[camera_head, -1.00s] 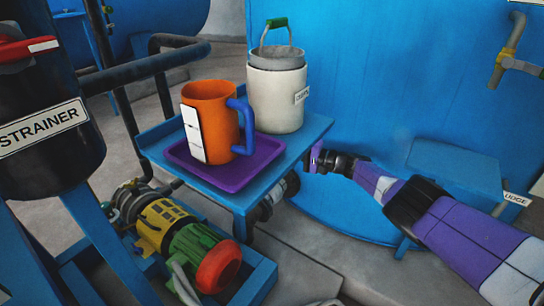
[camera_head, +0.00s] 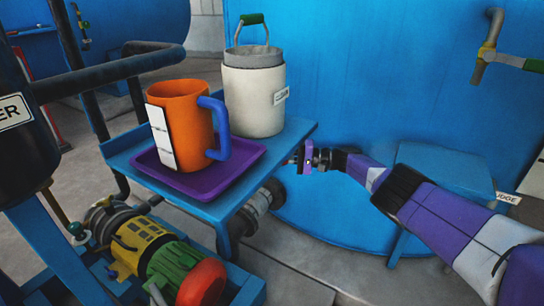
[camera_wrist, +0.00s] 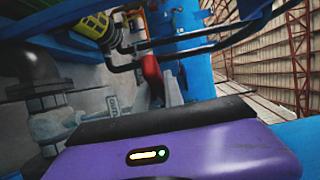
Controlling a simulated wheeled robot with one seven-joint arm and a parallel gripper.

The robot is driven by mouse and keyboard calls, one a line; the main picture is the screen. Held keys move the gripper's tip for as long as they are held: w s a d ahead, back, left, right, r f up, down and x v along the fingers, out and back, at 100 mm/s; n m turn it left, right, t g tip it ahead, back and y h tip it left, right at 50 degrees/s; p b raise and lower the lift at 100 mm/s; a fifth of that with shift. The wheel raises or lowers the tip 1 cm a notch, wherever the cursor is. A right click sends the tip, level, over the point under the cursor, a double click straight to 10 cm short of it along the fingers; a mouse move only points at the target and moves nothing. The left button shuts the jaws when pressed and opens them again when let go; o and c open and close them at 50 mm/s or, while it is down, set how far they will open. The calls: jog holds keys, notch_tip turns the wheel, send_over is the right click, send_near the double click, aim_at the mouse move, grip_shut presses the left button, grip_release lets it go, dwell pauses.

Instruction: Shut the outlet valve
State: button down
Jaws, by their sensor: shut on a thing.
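My gripper (camera_head: 293,158) is at the right edge of the blue shelf, low beside the big blue tank. In the wrist view a red lever (camera_wrist: 152,72) stands straight ahead of my purple gripper body, between the grey fingers (camera_wrist: 160,95). The fingers are shut on this lever, which looks like the outlet valve's handle. The contact is small and partly hidden. A grey pipe with flanges (camera_head: 262,203) runs under the shelf toward the tank; it also shows in the wrist view (camera_wrist: 38,75). The valve body is mostly hidden in the head view.
A pump (camera_head: 150,245) sits below left.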

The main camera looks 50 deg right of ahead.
jog(key=c, duration=1.4)
grip_release()
jog(key=shift+s, duration=0.1)
jog(key=shift+c, duration=0.2)
